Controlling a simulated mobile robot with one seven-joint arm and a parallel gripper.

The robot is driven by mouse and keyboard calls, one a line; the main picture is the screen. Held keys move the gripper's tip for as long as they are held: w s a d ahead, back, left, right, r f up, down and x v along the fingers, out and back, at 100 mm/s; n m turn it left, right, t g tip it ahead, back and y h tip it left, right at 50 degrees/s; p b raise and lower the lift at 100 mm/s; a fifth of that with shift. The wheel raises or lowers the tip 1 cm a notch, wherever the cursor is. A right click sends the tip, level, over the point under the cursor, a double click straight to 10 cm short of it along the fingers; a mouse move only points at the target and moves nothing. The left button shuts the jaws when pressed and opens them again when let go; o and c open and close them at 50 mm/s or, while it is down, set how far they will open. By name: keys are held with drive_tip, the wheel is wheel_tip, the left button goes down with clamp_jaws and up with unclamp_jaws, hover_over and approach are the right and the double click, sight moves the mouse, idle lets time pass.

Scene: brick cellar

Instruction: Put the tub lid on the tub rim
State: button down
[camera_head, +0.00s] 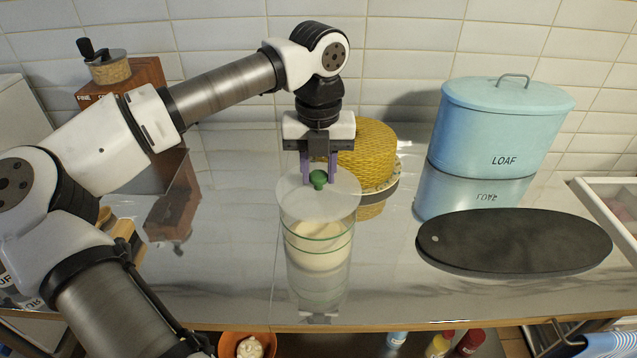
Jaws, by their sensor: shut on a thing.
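The tub (319,258) is a clear round container with green bands and pale contents, standing upright on the glossy counter. The tub lid (341,198) is a pale translucent disc with a green knob (318,180). My gripper (319,178) points straight down with its purple fingers on either side of the knob, shut on the tub lid. The lid looks about level and is over the tub's top. The tub rim is partly hidden behind the lid, and I cannot tell whether the two touch.
A yellow woven round container (368,150) stands close behind the lid. A blue loaf bin (495,125) and a dark oval board (515,242) are to the right. A wooden grinder (125,80) is back left. The counter's front edge runs below the tub.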

sight(318, 188)
drive_tip(key=shift+f+p, duration=0.4)
drive_tip(key=shift+f, duration=1.7)
drive_tip(key=shift+f, duration=0.15)
drive_tip(key=c, duration=1.1)
unclamp_jaws()
wheel_tip(318, 188, up, 12)
drive_tip(key=shift+r+b, duration=0.2)
drive_tip(key=shift+b, duration=0.8)
drive_tip(key=shift+f, duration=0.1)
